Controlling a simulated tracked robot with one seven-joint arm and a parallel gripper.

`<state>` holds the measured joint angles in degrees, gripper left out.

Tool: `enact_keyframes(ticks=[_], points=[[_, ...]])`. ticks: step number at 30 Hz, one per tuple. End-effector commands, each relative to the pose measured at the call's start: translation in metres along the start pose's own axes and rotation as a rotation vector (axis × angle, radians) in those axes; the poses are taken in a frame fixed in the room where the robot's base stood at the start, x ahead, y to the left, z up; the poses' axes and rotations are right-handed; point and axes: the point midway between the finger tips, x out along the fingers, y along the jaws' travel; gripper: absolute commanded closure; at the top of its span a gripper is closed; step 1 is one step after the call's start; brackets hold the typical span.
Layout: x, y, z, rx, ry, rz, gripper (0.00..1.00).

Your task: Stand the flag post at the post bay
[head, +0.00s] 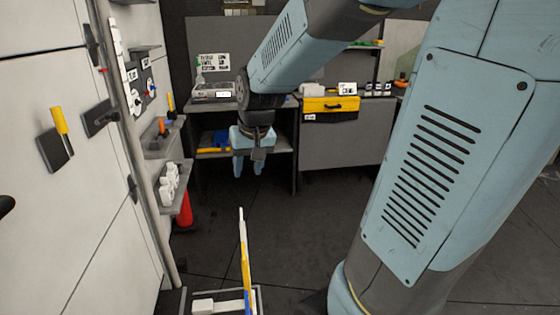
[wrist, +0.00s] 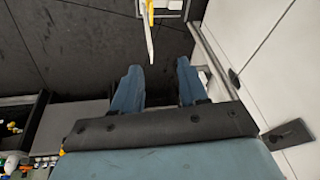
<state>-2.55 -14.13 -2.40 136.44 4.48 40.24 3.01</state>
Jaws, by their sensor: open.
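A slim upright post with a white top and yellow lower part (head: 244,258), likely the flag post, stands at the bottom of the head view in or beside a grey tray (head: 259,299). The post also shows at the top of the wrist view (wrist: 150,38). My gripper (head: 248,172) hangs fingers down in front of the far bench, apart from the post. In the wrist view my gripper (wrist: 159,66) is open, with nothing between its two blue fingers. I cannot tell which place is the post bay.
A white panelled wall (head: 60,230) runs along the left, with small grey shelves (head: 178,203) on its pole side. A red object (head: 187,210) stands on the floor below them. The dark floor (head: 310,225) between is clear.

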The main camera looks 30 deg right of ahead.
Motion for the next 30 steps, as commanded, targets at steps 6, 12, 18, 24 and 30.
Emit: enact_keyframes(ticks=[6,12,18,24,30], points=[[-0.052,0.003,0.036,-0.042,0.071,0.007,0.57],[-0.089,0.007,0.073,-0.082,0.130,0.024,0.57],[-0.112,0.011,0.103,-0.107,0.174,0.041,0.57],[-0.119,0.017,0.115,-0.117,0.189,0.051,0.57],[-0.119,0.017,0.116,-0.117,0.189,0.051,0.57]])
